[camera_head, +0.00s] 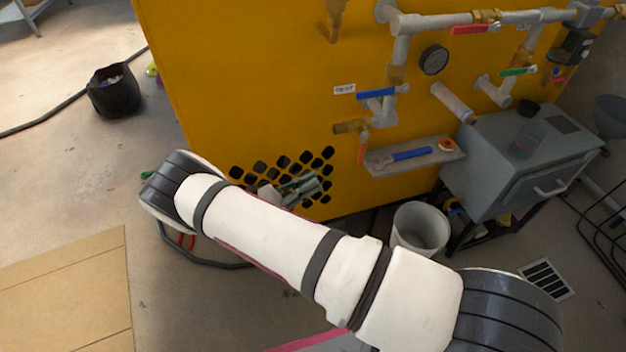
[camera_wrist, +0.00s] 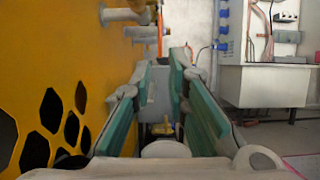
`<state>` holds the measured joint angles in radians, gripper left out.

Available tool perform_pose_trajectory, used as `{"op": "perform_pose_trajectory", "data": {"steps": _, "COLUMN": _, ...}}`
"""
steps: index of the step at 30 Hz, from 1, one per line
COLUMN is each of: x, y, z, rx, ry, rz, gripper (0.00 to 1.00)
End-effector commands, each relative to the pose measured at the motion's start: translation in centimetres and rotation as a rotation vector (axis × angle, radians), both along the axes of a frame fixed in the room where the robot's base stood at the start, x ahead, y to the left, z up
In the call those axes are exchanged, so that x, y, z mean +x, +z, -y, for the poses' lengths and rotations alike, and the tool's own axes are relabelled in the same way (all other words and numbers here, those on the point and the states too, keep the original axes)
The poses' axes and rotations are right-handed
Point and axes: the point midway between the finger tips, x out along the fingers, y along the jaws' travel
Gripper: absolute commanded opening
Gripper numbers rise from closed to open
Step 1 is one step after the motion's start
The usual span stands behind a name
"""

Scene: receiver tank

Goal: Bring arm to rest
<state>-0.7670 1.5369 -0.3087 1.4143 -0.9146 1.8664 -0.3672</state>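My arm crosses the lower middle of the head view, in front of the yellow panel (camera_head: 240,70). My gripper (camera_head: 308,186) shows partly behind my arm, near the honeycomb holes in the panel's lower part; my arm hides some of it. In the wrist view my gripper (camera_wrist: 161,72) has its two green-padded fingers spread apart with nothing between them. The yellow panel (camera_wrist: 60,50) stands close along the left of the fingers.
A small shelf (camera_head: 440,158) holds a blue-handled tool. A grey cabinet (camera_head: 520,160) and a whitish bucket (camera_head: 420,228) stand at right. Pipes with a blue valve handle (camera_head: 376,94) stick out above. A black pot (camera_head: 113,92) stands on open floor at left.

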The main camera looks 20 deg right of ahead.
Motion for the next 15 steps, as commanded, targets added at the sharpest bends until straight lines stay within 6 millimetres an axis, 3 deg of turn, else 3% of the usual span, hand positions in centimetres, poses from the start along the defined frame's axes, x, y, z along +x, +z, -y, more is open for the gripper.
{"op": "perform_pose_trajectory", "data": {"steps": 11, "x": 0.0, "y": 0.1, "z": 0.0, "rx": 0.002, "ry": -0.002, "rz": 0.001, "gripper": 0.15}}
{"op": "perform_pose_trajectory", "data": {"steps": 15, "x": 0.0, "y": 1.4, "z": 0.4, "rx": 0.040, "ry": -0.036, "rz": 0.023, "gripper": 0.15}}
